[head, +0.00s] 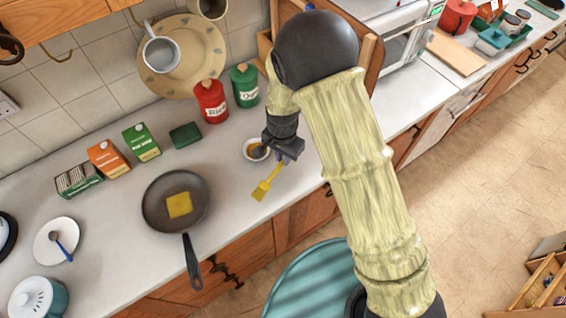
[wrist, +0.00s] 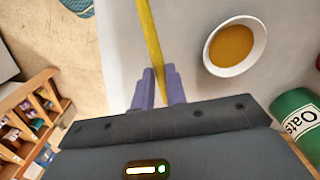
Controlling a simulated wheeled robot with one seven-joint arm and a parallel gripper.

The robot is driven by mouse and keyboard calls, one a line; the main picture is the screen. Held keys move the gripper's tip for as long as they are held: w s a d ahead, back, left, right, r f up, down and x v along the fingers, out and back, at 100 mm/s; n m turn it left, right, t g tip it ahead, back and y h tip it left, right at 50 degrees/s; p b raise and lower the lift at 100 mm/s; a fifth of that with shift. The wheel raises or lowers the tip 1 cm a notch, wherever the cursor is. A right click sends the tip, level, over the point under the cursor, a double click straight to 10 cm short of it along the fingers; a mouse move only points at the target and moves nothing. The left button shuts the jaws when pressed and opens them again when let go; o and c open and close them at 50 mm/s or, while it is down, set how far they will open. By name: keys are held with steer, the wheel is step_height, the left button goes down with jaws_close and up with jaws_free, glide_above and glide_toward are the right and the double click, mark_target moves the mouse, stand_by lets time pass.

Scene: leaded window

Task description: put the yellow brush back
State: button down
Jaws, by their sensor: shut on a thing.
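The yellow brush (head: 266,184) is in my gripper (head: 287,155), held near the counter's front edge with its broad head toward the lower left in the head view. In the wrist view, the brush's yellow handle (wrist: 150,35) runs between the two purple fingers of my gripper (wrist: 159,88), which are shut on it. A small white bowl (head: 256,149) with brown-yellow contents stands on the counter just beside the gripper; it also shows in the wrist view (wrist: 235,46). Whether the brush touches the counter I cannot tell. The brush head is out of the wrist view.
A black pan (head: 160,213) with a yellow square in it stands left of the brush. Red (head: 211,101) and green (head: 245,86) canisters stand behind the bowl. Several boxes line the wall. The counter between pan and bowl is clear.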

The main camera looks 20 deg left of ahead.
step_height(320, 180, down, 4)
steer(key=shift+w+d+f+p, duration=0.1)
steer(key=shift+d+p, duration=0.05)
steer(key=shift+p, duration=0.5)
steer(key=c, duration=1.4)
jaws_free()
steer(key=shift+a, duration=0.2)
steer(key=shift+c, duration=0.2)
steer(key=shift+s, duration=0.2)
steer(key=shift+w+r, duration=0.1)
steer(key=shift+r, duration=0.1)
step_height(320, 180, up, 12)
steer(key=b, duration=0.2)
steer(key=shift+f, duration=0.15)
steer(key=shift+d, duration=0.1)
